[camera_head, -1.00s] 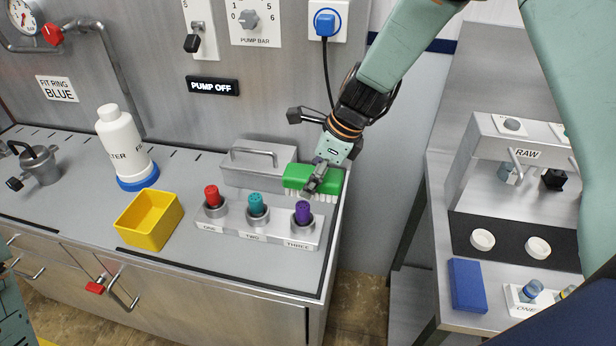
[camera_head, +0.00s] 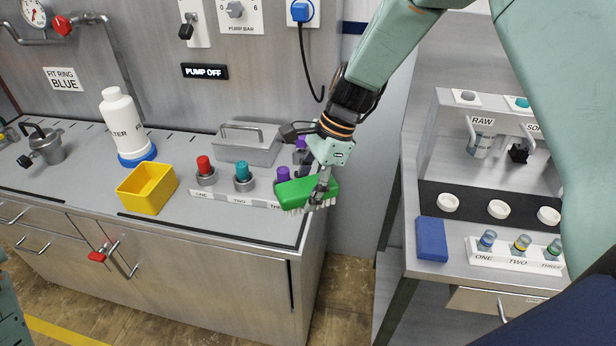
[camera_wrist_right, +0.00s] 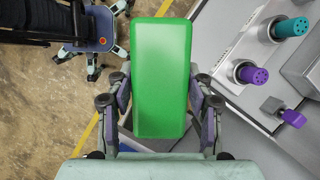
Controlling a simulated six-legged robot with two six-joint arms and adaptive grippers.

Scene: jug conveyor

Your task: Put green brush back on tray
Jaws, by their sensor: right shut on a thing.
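The green brush (camera_head: 305,191) has a green block back and pale bristles pointing down. My right gripper (camera_head: 322,188) is shut on it and holds it at the right front end of the left counter, in front of the purple-topped plug in the head view. In the right wrist view the brush (camera_wrist_right: 161,80) sits between both fingers, with floor and the counter edge behind it. A grey metal tray with a bar handle (camera_head: 246,144) stands at the back of the counter; it may be a lidded box. My left gripper is not in view.
A rack labelled ONE, TWO, THREE holds red (camera_head: 204,165), teal (camera_head: 242,171) and purple (camera_head: 282,174) plugs. A yellow bin (camera_head: 147,188) and white filter bottle (camera_head: 123,125) stand left. Across a floor gap, the right bench has a blue block (camera_head: 431,239) and a vial rack (camera_head: 514,257).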

